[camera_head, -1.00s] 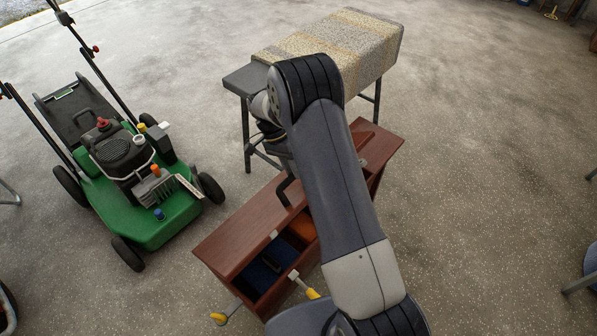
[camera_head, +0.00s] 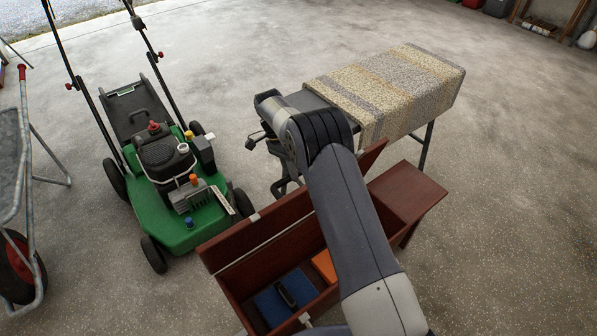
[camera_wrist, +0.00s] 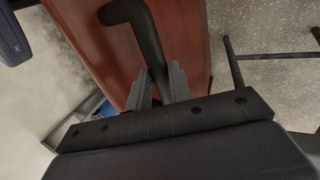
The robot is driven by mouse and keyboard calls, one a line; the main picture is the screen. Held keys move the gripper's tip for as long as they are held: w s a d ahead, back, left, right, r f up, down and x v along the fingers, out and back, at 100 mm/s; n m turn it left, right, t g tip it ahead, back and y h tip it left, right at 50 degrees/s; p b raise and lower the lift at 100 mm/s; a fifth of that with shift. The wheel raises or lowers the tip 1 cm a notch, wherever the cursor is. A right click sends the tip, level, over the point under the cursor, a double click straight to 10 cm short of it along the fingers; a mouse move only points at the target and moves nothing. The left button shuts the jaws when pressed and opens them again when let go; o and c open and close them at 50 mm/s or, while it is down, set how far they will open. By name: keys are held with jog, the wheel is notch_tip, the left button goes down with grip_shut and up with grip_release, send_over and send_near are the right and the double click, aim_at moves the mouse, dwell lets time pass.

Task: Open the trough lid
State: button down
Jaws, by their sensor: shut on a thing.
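The trough (camera_head: 395,192) is a long red-brown wooden box. Its hinged lid (camera_head: 262,228) is tilted up steeply along the far-left side, and the front compartment stands open. In the wrist view, the lid (camera_wrist: 100,45) carries a black bent handle (camera_wrist: 150,35). My gripper (camera_wrist: 160,80) is shut on this handle, with one finger on each side of it. In the head view, my arm hides the middle of the lid and trough, and the handle cannot be made out clearly.
Inside the trough lie a blue item (camera_head: 270,305) with a black part and an orange item (camera_head: 324,266). A cloth-covered table (camera_head: 400,85) stands behind. A green lawn mower (camera_head: 172,225) is at left, a wheelbarrow (camera_head: 15,170) beyond it. Floor at right is clear.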

jog(key=shift+s+f, duration=0.1)
jog(key=shift+f, duration=0.55)
jog(key=c, duration=1.6)
grip_release()
jog(key=shift+a+f, duration=0.1)
jog(key=o, duration=0.3)
jog(key=shift+r, duration=0.2)
jog(key=shift+w, duration=0.2)
jog(key=shift+r, duration=0.1)
jog(key=p+v, duration=0.4)
jog(key=v, duration=0.6)
jog(key=shift+w+r, duration=0.15)
jog(key=shift+r, duration=0.1)
jog(key=shift+a+f, duration=0.1)
